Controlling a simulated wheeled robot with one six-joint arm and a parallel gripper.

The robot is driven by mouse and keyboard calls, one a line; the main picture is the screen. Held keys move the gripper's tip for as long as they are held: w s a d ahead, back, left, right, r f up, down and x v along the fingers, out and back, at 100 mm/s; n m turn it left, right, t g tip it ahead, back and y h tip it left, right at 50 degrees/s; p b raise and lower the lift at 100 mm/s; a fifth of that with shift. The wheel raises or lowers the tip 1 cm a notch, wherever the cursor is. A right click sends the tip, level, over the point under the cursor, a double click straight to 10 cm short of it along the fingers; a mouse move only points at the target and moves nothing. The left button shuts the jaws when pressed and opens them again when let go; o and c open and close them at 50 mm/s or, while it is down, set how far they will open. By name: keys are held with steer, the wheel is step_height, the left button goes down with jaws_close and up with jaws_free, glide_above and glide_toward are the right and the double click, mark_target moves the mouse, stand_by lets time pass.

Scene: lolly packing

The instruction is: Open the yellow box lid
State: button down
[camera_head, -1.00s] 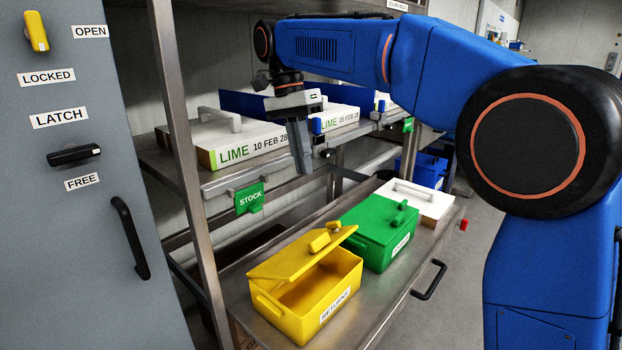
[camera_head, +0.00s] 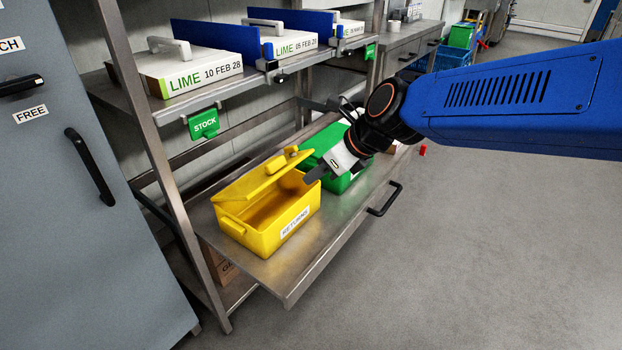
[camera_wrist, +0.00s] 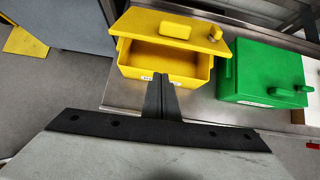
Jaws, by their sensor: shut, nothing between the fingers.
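The yellow box (camera_head: 264,226) stands on the steel shelf, with its label facing the front. Its lid (camera_head: 258,178) is tilted partly up, leaving a gap at the front that shows the inside. The lid carries a yellow handle block and a small knob. In the wrist view the lid (camera_wrist: 150,27) is raised above the open front of the box (camera_wrist: 165,66). My gripper (camera_head: 312,176) is shut and empty, close to the right front of the yellow box, in front of the green box. In the wrist view its fingers (camera_wrist: 161,82) point at the box front; I cannot tell whether they touch.
The green box (camera_head: 318,141) stands right behind the yellow one, its lid shut. White LIME boxes (camera_head: 200,62) sit on the upper shelf above a green STOCK tag (camera_head: 203,124). A grey cabinet (camera_head: 60,230) is at the left.

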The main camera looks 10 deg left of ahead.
steer(key=w+a+f, duration=0.3)
steer(key=a+f, duration=0.1)
steer(key=a, duration=0.3)
steer(key=shift+w+f+m, duration=0.2)
steer(key=shift+m, duration=0.1)
stand_by(0.4)
steer(key=shift+a+r, duration=0.1)
